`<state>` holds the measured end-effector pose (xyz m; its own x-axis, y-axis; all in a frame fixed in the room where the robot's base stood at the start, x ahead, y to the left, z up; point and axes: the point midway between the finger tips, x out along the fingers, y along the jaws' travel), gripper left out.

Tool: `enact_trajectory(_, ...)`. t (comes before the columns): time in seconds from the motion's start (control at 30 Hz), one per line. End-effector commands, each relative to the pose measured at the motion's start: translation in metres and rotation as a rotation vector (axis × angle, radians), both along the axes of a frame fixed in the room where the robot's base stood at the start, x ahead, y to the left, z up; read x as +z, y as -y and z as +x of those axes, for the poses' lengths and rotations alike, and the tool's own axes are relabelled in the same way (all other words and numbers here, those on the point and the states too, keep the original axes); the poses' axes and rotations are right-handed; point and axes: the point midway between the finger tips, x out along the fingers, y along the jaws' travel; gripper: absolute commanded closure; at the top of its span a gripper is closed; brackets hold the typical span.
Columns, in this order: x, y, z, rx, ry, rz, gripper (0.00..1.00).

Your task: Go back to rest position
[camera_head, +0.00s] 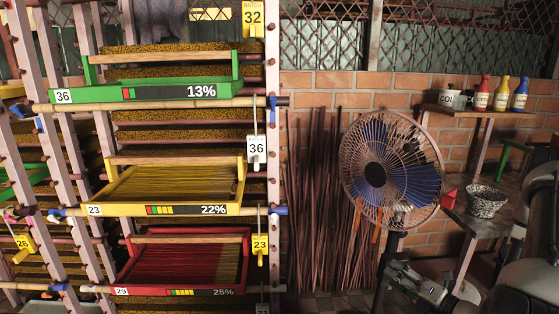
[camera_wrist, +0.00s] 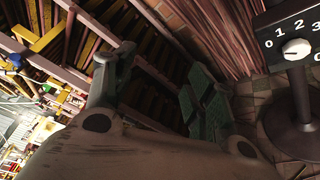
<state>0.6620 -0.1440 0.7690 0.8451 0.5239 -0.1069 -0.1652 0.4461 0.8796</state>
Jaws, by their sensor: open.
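My gripper (camera_wrist: 158,88) shows in the wrist view with its two dark green-grey fingers spread apart and nothing between them. In the head view, my arm comes in at the lower right, with my gripper (camera_head: 418,286) low beside the fan's stand. The gripper looks empty and apart from the rack. Its exact distance to the fan stand cannot be told.
A rack at the left holds green (camera_head: 150,98), yellow (camera_head: 160,209) and red (camera_head: 180,289) trays. A fan (camera_head: 375,174) stands by the brick wall; its control box (camera_wrist: 292,38) is close in the wrist view. A shelf with bottles (camera_head: 502,95) and a speckled bowl (camera_head: 486,200) are at the right.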

Motion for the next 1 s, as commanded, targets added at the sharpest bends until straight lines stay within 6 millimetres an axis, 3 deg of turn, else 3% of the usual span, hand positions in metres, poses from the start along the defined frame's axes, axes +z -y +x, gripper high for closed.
enact_trajectory(0.1,0.035,-0.031,-0.036,0.281,0.123,-0.176,0.45)
enact_trajectory(0.2,0.062,-0.050,-0.070,0.527,0.254,-0.333,0.45)
enact_trajectory(0.37,0.100,-0.059,-0.130,0.942,0.512,-0.605,0.45)
enact_trajectory(0.5,0.127,-0.045,-0.173,1.304,0.758,-0.838,0.45)
enact_trajectory(0.63,0.150,-0.020,-0.198,1.609,0.972,-1.036,0.45)
enact_trajectory(0.8,0.187,0.014,-0.208,1.970,1.215,-1.279,0.45)
enact_trajectory(1.0,0.242,0.040,-0.203,2.313,1.416,-1.571,0.45)
